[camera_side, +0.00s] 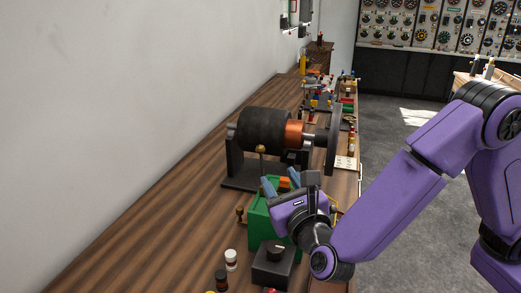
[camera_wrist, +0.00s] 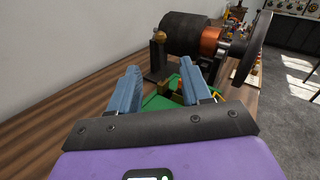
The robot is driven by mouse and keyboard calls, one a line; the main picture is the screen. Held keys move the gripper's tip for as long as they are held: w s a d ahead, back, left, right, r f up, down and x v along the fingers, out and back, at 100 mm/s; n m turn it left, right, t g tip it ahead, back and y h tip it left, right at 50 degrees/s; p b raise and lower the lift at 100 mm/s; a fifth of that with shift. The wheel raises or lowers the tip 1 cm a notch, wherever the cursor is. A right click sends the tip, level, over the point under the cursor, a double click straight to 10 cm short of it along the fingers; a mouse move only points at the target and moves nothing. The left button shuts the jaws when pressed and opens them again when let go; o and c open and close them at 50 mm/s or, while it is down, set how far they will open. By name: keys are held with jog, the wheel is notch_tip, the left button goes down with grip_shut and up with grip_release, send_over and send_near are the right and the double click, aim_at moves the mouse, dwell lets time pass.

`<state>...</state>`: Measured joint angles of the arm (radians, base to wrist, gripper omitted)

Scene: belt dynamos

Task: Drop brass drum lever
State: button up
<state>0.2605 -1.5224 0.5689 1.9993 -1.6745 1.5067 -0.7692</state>
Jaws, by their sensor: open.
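A dark drum with a copper-coloured band (camera_side: 294,134) lies level in a black stand on the bench; it also shows at the top of the wrist view (camera_wrist: 190,33). A brass knob (camera_side: 261,150) on a short post stands at the near side of the drum. In the wrist view this knob (camera_wrist: 159,37) is just beyond my fingertips, left of centre. I take it for the drum lever. My gripper (camera_side: 282,182) is open above the green box, with blue fingers spread apart. In the wrist view nothing is gripped between the fingers (camera_wrist: 160,82), and they are apart from the knob.
A green box (camera_side: 262,222) stands below my gripper, with a brass piece (camera_side: 239,211) at its left side. A black knob box (camera_side: 274,263) and small bottles (camera_side: 231,260) stand nearer. A large wheel (camera_side: 334,140) is at the drum's right end. The bench is clear at left.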

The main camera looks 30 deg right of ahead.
aim_at(262, 152)
jog(key=w+d, duration=0.1)
jog(key=w, duration=0.8)
jog(key=w+d, duration=0.1)
jog(key=w, duration=0.4)
jog(key=shift+d, duration=0.35)
grip_shut()
